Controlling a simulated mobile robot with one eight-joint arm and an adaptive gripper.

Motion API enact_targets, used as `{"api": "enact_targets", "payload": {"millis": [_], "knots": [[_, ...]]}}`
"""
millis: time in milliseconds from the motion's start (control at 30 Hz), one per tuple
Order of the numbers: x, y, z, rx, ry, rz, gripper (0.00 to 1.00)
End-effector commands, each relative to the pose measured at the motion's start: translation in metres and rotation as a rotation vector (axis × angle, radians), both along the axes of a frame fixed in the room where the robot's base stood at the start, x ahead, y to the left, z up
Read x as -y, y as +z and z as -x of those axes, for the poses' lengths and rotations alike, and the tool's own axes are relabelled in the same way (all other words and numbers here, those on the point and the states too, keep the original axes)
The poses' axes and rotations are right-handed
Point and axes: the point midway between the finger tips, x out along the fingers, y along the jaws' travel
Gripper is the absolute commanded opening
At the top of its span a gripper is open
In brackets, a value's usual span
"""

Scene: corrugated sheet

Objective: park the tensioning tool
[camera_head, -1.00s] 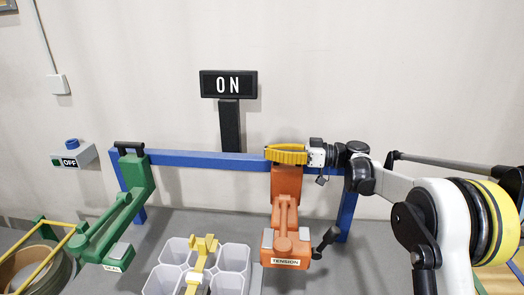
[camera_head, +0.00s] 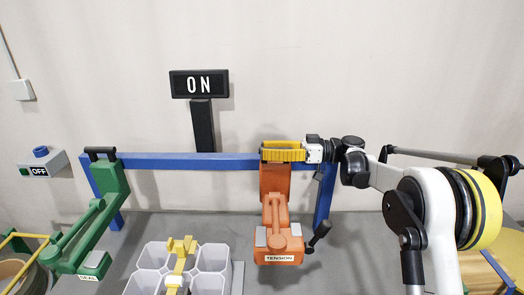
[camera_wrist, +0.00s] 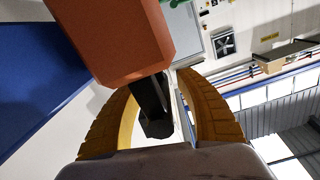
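The orange tensioning tool (camera_head: 275,210), labelled TENSION, is upright in front of the right part of the blue rail (camera_head: 190,162). A dark lever sticks out at its lower right. My gripper (camera_head: 283,151) is at its top, with the yellow fingers around its handle. In the wrist view, the tool's orange body (camera_wrist: 120,40) is close, and its dark handle (camera_wrist: 155,115) lies between the two curved fingers. The fingertips are partly hidden behind the orange body. I cannot tell whether the tool touches the rail.
A green tool (camera_head: 95,220) labelled SEAL stands at the rail's left end. A white compartment tray (camera_head: 212,257) with a yellow piece (camera_head: 180,262) is at the front. An ON sign (camera_head: 199,84) stands behind the rail, and an OFF switch box (camera_head: 42,163) is at left. Grey surface right of the tool is clear.

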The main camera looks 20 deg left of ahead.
Motion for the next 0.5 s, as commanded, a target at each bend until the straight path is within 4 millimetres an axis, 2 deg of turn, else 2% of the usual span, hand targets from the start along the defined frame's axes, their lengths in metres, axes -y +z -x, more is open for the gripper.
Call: {"api": "enact_targets", "payload": {"millis": [267, 367, 500], "knots": [[-0.001, 0.0, 0.001, 0.0, 0.003, -0.001, 0.41], [0.009, 0.0, -0.002, 0.0, 0.001, 0.0, 0.41], [0.035, 0.0, -0.009, 0.0, -0.001, 0.0, 0.41]]}}
